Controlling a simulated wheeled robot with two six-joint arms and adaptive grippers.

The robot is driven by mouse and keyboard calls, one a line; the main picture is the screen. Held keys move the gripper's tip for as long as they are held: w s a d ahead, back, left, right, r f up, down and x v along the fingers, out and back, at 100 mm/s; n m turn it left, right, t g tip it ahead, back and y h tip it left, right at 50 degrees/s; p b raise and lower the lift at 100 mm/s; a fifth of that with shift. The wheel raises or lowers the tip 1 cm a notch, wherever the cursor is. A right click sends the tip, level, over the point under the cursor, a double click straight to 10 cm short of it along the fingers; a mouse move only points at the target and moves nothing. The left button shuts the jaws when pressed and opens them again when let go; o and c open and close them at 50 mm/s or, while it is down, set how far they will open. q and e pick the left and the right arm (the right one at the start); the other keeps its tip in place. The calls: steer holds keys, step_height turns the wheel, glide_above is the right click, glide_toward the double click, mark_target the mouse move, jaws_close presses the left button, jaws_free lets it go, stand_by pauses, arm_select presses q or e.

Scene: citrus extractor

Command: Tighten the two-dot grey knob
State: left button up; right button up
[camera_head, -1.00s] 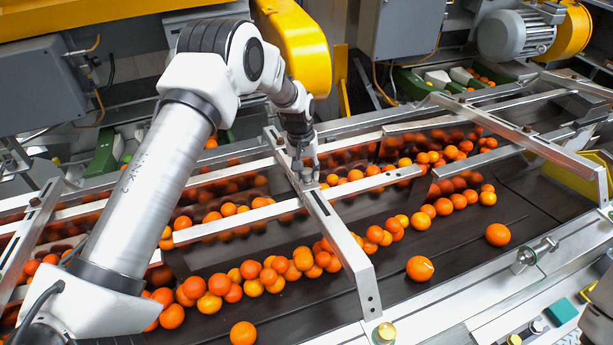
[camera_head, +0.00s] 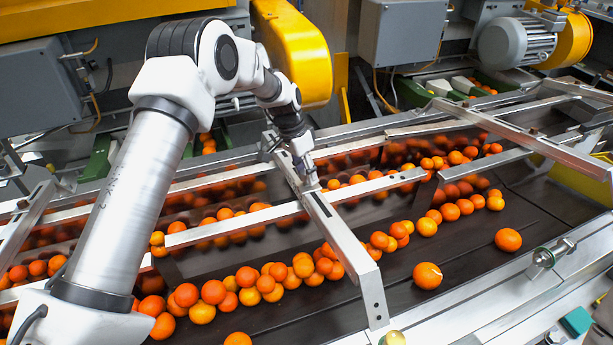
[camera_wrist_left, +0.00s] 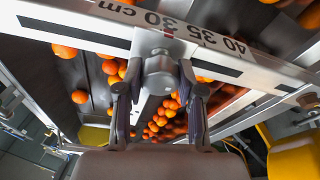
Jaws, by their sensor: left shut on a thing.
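A grey knob (camera_wrist_left: 159,73) sits on the metal crossbar with a printed centimetre scale, in the middle of the left wrist view. My left gripper (camera_wrist_left: 157,84) has a finger on each side of it and is shut on it. No dots can be made out on the knob. In the head view my left gripper (camera_head: 307,174) reaches down to the far part of the central crossbar (camera_head: 340,237), and the knob there is too small and covered to make out. My right gripper is not in view.
Several oranges (camera_head: 427,275) lie on the dark conveyor (camera_head: 470,260) below the crossbar. Metal divider rails (camera_head: 235,222) run along it. A yellow guard (camera_head: 292,50) stands behind the arm.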

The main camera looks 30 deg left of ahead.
arm_select(q)
steer(key=shift+w+r+m, duration=0.1)
steer(key=shift+r+m, duration=0.05)
steer(key=shift+m, duration=0.15)
steer(key=o, duration=1.2)
steer(key=shift+c, duration=0.2)
steer(key=v, duration=1.2)
steer(key=shift+a, duration=0.1)
